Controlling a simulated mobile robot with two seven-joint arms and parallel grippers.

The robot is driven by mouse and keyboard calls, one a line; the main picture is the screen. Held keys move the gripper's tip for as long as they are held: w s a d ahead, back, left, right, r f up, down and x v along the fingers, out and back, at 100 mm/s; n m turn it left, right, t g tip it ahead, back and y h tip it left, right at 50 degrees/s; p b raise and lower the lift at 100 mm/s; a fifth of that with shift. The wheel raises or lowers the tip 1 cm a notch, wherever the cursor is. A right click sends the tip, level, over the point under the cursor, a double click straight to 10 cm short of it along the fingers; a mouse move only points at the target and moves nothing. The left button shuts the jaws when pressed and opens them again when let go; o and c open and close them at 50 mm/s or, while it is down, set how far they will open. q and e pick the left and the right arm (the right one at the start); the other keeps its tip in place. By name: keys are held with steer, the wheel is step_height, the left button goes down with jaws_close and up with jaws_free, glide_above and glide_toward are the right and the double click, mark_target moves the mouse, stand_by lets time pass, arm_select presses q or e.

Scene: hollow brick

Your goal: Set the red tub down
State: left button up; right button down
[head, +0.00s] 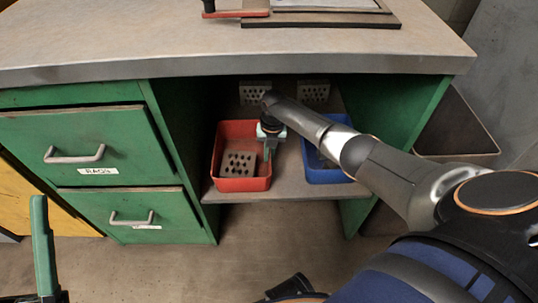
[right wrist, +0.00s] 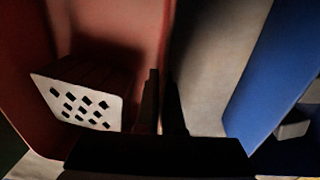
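The red tub (head: 222,160) stands upright on the shelf of the open bay under the bench. A grey hollow brick (head: 238,164) with several holes lies in it. My right gripper (head: 268,150) reaches down at the tub's right wall. In the right wrist view its dark fingers (right wrist: 163,100) are close together, one on each side of the red tub's wall (right wrist: 150,30), and look closed on it. The brick also shows there (right wrist: 78,100) inside the tub.
A blue tub (head: 325,178) stands to the right on the same shelf (head: 290,188), with a gap between the tubs. More hollow bricks (head: 255,92) (head: 314,92) stand at the back. Green drawers (head: 80,145) are at the left, and a green side panel (head: 400,130) bounds the right.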

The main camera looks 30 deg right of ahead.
steer(key=c, duration=1.5)
jaws_free()
steer(key=shift+f, duration=0.15)
steer(key=o, duration=0.5)
steer(key=shift+c, duration=0.2)
